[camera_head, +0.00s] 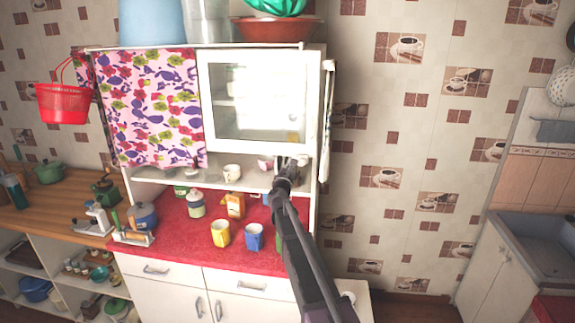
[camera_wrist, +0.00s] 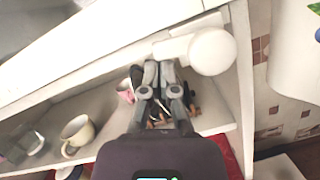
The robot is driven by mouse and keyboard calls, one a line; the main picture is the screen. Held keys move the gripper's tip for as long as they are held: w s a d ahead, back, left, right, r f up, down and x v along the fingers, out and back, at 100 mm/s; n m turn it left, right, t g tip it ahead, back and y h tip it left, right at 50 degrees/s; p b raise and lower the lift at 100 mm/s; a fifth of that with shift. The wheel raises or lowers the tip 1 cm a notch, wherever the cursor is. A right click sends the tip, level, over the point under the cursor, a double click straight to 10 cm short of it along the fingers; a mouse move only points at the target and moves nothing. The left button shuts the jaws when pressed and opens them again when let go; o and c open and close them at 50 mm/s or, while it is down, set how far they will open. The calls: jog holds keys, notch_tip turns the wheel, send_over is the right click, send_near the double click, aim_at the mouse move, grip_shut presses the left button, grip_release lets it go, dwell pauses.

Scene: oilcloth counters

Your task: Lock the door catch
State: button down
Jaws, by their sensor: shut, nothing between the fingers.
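The cabinet's white-framed glass door (camera_head: 258,98) appears closed in the head view. In the wrist view a white catch with a large round knob (camera_wrist: 212,52) sits at the lower right corner of the upper cabinet, with a short white bar reaching left from it. My gripper (camera_wrist: 158,72) is shut and empty, with its fingertips just below the bar's left end. I cannot tell whether they touch it. In the head view my gripper (camera_head: 288,163) is at the door's lower right corner and hides the catch there.
Below the door is an open shelf with a cream cup (camera_wrist: 76,132) and a pink cup (camera_wrist: 126,90). A yellow cup (camera_head: 220,233) and a blue cup (camera_head: 254,237) stand on the red counter (camera_head: 180,238). A floral curtain (camera_head: 150,105) hangs left.

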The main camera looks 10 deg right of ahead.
aim_at(293, 153)
jog(key=shift+a+r+m+p, duration=0.1)
jog(key=shift+r+m+p, duration=0.2)
jog(key=shift+r+m, duration=0.15)
jog(key=shift+r+p, duration=0.45)
jog(key=shift+p, duration=0.1)
jog(key=shift+r+p, duration=0.6)
jog(key=shift+r, duration=0.05)
dwell(0.4)
jog(key=shift+f, duration=0.1)
jog(key=s+a+f+b, duration=0.3)
jog(key=s+a, duration=0.4)
jog(key=shift+s+a+f+b, duration=0.25)
jog(key=shift+s+a+b, duration=0.1)
jog(key=shift+a, duration=0.05)
dwell(0.3)
